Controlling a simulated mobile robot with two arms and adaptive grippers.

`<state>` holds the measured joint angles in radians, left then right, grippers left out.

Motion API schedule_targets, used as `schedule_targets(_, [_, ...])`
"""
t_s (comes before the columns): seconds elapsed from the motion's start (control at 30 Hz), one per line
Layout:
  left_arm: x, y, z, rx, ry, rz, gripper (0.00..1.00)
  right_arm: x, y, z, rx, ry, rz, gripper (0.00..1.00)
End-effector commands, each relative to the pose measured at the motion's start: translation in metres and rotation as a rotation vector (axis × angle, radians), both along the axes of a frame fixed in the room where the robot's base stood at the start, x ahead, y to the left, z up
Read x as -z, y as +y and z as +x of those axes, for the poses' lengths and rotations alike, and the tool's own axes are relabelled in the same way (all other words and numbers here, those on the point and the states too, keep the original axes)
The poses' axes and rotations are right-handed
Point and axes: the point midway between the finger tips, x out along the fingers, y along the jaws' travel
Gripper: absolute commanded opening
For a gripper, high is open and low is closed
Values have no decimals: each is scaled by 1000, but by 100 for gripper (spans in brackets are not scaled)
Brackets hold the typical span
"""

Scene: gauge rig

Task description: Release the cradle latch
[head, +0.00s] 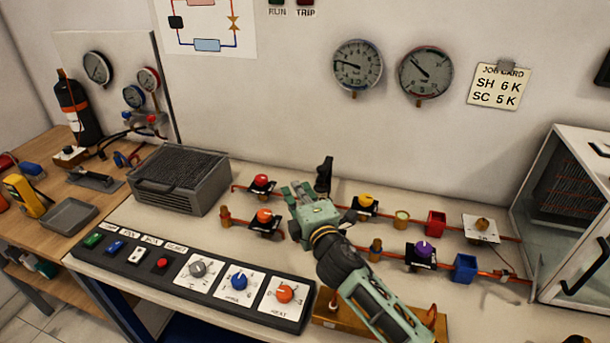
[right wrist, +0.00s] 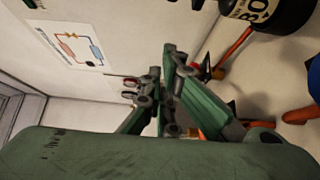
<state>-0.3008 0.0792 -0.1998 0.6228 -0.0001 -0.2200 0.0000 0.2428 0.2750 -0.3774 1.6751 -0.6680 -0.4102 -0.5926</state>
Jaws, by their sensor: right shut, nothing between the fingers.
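My right gripper (head: 305,197) is over the copper pipe rig in the middle of the bench, its arm coming in from the lower right. It is shut and empty; its green fingers (right wrist: 163,85) fill the middle of the right wrist view. A black upright piece (head: 324,175) stands right at the gripper; I cannot tell whether it touches or whether it is the cradle latch. No cradle or latch can be made out for sure, and the gripper hides part of the rig. My left gripper is not in view.
Red (head: 261,181), orange (head: 264,215), yellow (head: 366,200) and purple (head: 424,248) valve knobs sit around the gripper. A control panel (head: 190,268) runs along the front. A grey finned unit (head: 180,180) is at left, a glass-fronted cabinet (head: 570,215) at right.

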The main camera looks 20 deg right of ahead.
Motion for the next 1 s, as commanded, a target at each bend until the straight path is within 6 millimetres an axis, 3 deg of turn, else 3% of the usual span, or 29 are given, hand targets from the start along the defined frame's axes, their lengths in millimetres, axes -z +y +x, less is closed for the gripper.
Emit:
schedule_targets(0.37, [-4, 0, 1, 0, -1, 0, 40, -1, 4, 64, 0, 0, 2, 0])
schedule_targets(0.6, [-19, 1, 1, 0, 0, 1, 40, -1, -29, 52, 0, 2, -1, 0])
schedule_targets(1.0, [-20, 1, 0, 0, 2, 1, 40, 0, -35, 50, -1, 0, 0, 0])
